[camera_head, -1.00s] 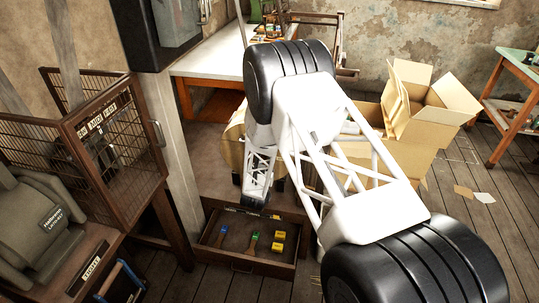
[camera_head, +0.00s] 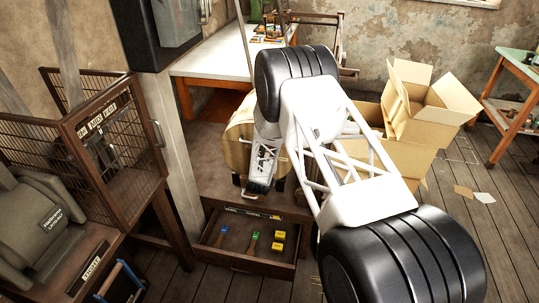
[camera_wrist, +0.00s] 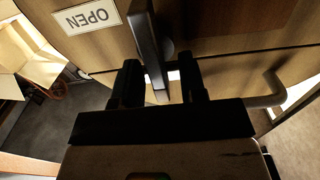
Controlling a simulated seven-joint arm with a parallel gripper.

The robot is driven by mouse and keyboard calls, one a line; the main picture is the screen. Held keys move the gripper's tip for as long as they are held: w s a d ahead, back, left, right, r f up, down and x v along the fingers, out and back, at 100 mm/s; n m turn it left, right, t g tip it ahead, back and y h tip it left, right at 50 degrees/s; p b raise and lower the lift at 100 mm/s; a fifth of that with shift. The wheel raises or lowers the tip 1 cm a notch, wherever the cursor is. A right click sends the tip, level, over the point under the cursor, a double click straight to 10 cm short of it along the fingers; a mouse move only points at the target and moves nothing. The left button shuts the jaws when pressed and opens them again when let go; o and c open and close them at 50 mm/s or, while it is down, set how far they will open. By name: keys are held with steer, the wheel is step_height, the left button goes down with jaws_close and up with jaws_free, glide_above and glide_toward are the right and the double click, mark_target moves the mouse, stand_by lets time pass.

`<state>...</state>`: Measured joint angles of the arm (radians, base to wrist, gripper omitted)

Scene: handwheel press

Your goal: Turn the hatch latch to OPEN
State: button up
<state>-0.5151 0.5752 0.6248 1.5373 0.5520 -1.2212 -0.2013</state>
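The dark latch lever (camera_wrist: 150,45) stands out from the tan hatch face (camera_wrist: 225,45) in the wrist view. A white OPEN label (camera_wrist: 87,16) shows upside down at upper left, to the left of the lever. My gripper (camera_wrist: 160,80) is open, with one dark finger on each side of the lever's near end. The lever lies closer to the left finger, and a gap shows on its right; contact with the left finger cannot be told. In the head view my gripper (camera_head: 262,180) is in front of the tan drum-like body (camera_head: 240,130), and the latch is hidden.
A curved handle (camera_wrist: 266,92) sticks out to the right in the wrist view. Below my gripper, an open drawer (camera_head: 245,268) holds brushes and yellow blocks. A wire cage (camera_head: 105,145) stands left, a post (camera_head: 172,150) beside the drum, and cardboard boxes (camera_head: 430,100) right.

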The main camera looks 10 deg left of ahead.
steer(key=shift+w, duration=0.1)
steer(key=c, duration=0.5)
steer(key=shift+c, duration=0.2)
steer(key=shift+d+m, duration=0.1)
steer(key=shift+m, duration=0.3)
steer(key=shift+d+m, duration=0.15)
steer(key=shift+m, duration=0.75)
steer(key=m, duration=0.5)
steer(key=d+f+m, duration=0.1)
steer(key=m, duration=0.4)
steer(key=f+m, duration=0.1)
steer(key=m, duration=0.4)
steer(key=shift+d+f, duration=0.1)
steer(key=shift+d, duration=0.2)
steer(key=shift+m, duration=0.3)
